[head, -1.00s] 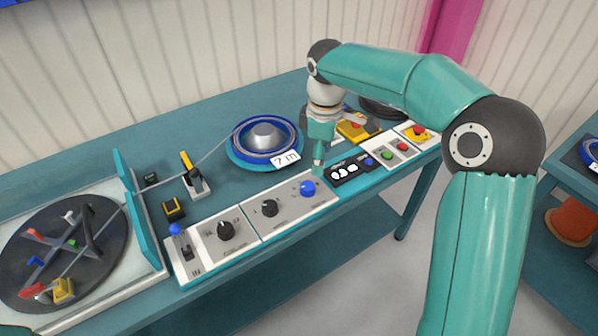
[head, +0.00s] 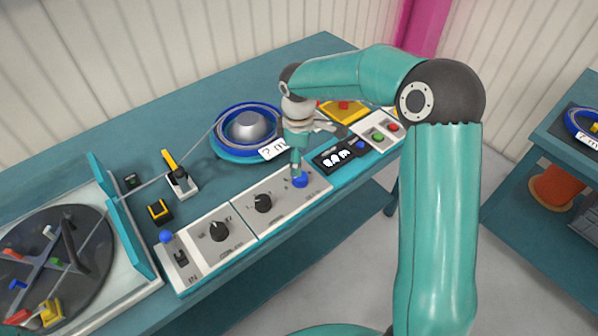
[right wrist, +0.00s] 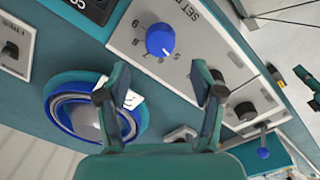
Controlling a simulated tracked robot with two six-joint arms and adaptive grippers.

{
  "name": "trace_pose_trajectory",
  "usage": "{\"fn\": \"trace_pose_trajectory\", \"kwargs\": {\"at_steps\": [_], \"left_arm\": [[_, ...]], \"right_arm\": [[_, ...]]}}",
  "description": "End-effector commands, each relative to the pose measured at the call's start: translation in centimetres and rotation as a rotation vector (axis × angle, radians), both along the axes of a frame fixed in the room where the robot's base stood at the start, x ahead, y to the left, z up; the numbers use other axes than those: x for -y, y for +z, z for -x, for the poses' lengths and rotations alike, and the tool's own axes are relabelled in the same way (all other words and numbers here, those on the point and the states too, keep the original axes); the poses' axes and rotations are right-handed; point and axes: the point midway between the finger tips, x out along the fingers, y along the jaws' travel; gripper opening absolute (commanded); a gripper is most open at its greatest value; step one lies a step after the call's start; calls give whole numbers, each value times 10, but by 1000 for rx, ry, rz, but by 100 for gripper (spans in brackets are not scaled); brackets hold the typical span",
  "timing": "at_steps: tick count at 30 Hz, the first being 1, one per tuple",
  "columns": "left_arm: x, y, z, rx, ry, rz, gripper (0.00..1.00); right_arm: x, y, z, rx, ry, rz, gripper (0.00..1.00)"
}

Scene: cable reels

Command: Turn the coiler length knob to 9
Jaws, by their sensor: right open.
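The blue knob (head: 300,181) sits on the right part of a white panel on the bench. In the right wrist view the blue knob (right wrist: 160,40) has dial digits around it, including 6, 7, 8 and 9. A small pale mark on its rim seems to face near the 6, but this is hard to tell. My right gripper (head: 297,168) points down just above the knob in the head view. In the right wrist view its two fingers (right wrist: 161,82) are apart, with the knob beyond their gap and nothing between them. My left gripper is not in view.
Black knobs (head: 263,203) (head: 219,231) and a blue-tipped lever (head: 167,238) stand left of the blue knob. A display box (head: 335,156) and a green button (head: 378,137) lie to its right. A blue reel (head: 222,150) with a tag stands behind.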

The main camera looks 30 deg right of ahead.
Motion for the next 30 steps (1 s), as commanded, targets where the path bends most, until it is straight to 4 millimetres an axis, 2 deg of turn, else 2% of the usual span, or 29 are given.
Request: {"fn": "trace_pose_trajectory", "kwargs": {"at_steps": [3,9,15,23,30], "left_arm": [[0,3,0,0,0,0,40],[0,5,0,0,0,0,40],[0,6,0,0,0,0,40],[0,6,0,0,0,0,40],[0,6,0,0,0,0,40]], "right_arm": [[1,-25,1,-6,-1,-1,67],[2,-54,-1,-3,-2,-1,67],[2,-66,-1,-1,-1,-1,67],[2,-66,-1,1,-2,-1,67],[3,-66,-1,1,-2,-1,28]]}}
